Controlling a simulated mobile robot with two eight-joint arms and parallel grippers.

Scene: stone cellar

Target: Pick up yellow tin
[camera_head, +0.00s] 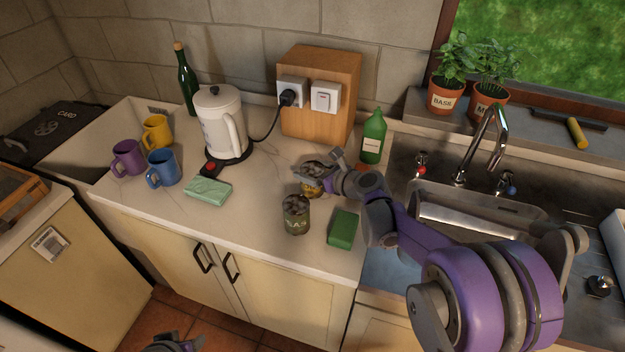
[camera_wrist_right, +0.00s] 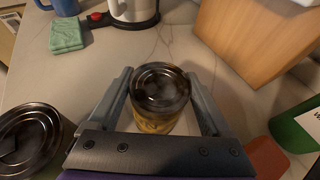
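The yellow tin (camera_head: 311,188) stands on the counter right of the kettle, partly hidden by my right gripper (camera_head: 322,172). In the right wrist view the tin (camera_wrist_right: 155,126) sits upright between the two fingers of my right gripper (camera_wrist_right: 159,82), with its dark round top and a yellow band showing. The fingers are open around it, with narrow gaps seeming to show on both sides. My left gripper (camera_head: 175,343) shows only in part at the bottom edge of the head view; its fingers cannot be made out.
A dark green tin (camera_head: 296,216) stands close in front. A green sponge (camera_head: 343,229) lies to its right, and a green bottle (camera_head: 373,138) stands behind. A wooden box with sockets (camera_head: 322,70), kettle (camera_head: 219,118), pale green cloth (camera_head: 208,190) and sink (camera_head: 478,215) surround the area.

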